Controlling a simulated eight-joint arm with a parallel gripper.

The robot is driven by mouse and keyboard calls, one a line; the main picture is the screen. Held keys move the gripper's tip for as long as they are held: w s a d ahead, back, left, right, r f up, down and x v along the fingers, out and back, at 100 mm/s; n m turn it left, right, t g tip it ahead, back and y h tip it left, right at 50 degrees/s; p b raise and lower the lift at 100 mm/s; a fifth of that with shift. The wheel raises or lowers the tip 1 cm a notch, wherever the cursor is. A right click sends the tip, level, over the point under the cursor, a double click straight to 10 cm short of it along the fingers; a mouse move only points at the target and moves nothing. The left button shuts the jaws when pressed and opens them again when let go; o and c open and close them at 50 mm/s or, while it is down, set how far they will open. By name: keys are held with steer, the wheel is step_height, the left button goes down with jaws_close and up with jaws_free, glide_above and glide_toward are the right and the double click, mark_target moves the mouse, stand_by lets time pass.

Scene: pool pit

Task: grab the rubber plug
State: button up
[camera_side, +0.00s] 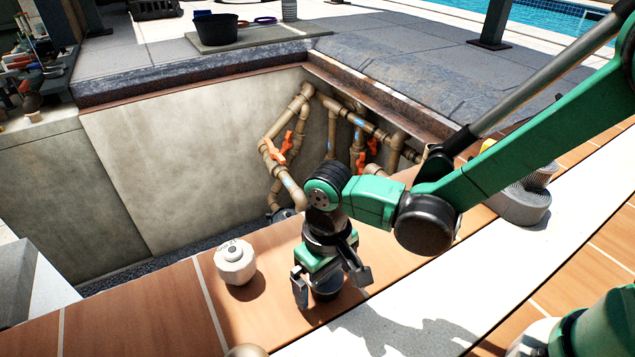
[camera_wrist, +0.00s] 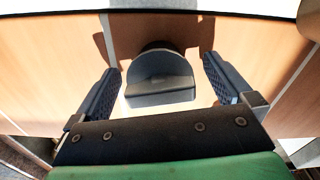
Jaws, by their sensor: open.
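The rubber plug (camera_wrist: 160,80) is a dark grey, rounded piece with a flat raised part, standing on the orange-brown tiles in the wrist view. In the side view its dark lower part (camera_side: 327,295) shows below my gripper (camera_side: 331,284), which hides most of it. My gripper (camera_wrist: 161,72) is open, with one dark finger on each side of the plug. In the wrist view a gap shows between the plug and each finger.
A white faceted container (camera_side: 235,264) stands on the tiles left of my gripper. Behind lies an open pit with brown pipes (camera_side: 290,180) and orange valve handles. A grey ribbed object (camera_side: 523,200) sits on the right. A black tub (camera_side: 215,29) stands on the far edge.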

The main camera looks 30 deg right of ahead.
steer(key=c, duration=1.3)
steer(key=shift+r, duration=0.1)
